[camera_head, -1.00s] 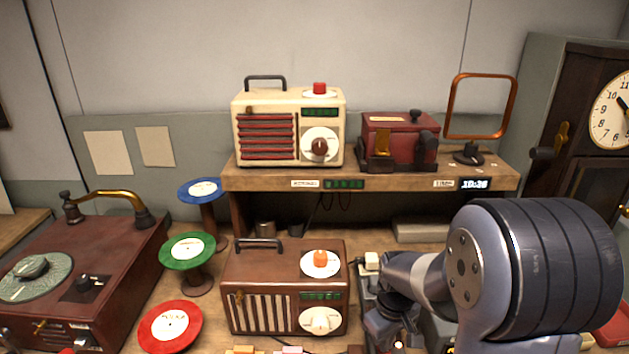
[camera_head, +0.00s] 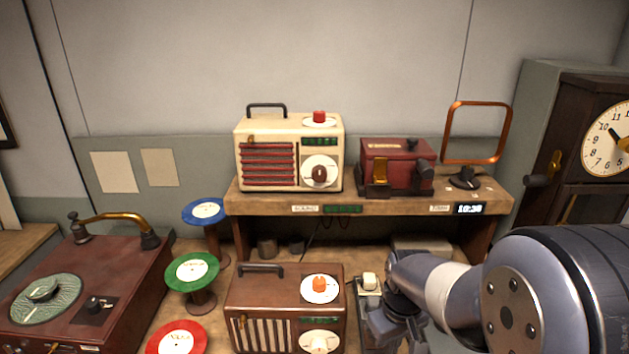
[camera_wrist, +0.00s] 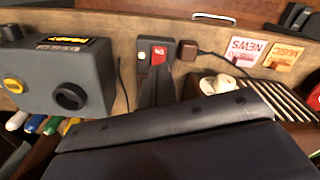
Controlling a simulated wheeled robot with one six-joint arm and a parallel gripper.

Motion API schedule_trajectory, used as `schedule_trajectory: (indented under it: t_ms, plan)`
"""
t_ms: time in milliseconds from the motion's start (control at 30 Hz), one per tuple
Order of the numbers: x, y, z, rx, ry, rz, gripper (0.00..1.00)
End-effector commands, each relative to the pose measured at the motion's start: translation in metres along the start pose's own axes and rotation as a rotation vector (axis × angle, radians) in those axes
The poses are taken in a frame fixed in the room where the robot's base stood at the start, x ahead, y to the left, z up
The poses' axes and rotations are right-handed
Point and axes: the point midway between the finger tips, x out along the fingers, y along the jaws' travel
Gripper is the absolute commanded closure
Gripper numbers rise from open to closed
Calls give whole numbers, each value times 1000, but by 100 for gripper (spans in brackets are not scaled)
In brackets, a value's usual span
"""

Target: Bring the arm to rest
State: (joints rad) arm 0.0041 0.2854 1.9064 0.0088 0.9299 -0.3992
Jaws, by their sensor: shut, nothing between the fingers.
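My arm (camera_head: 440,285) reaches in from the lower right of the head view, its large grey joint filling that corner. Its wrist end hangs over the bench, just right of the brown radio (camera_head: 285,305). In the wrist view my gripper (camera_wrist: 157,82) is shut and empty, its dark fingers projecting past the broad dark gripper body. They are over the bench, near a red switch (camera_wrist: 159,56). The fingertips cannot be made out in the head view.
The wrist view shows a grey box (camera_wrist: 55,75) at left and cards (camera_wrist: 245,47) at upper right. A cream radio (camera_head: 265,165) and red device (camera_head: 395,165) stand on the shelf (camera_head: 350,205). Record stands (camera_head: 192,270) and a turntable (camera_head: 110,270) fill the left.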

Motion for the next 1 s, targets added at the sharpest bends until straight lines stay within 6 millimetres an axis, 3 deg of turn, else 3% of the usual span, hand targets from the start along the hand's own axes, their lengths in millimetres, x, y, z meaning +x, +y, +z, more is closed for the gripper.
schedule_trajectory:
  t_ms: [400, 767, 1000]
  plan:
    - [-16, -9, 21, 95, 14, 0, 100]
    - [-17, -9, 21, 95, 16, 1, 100]
    - [-37, -16, 14, 72, 62, 18, 100]
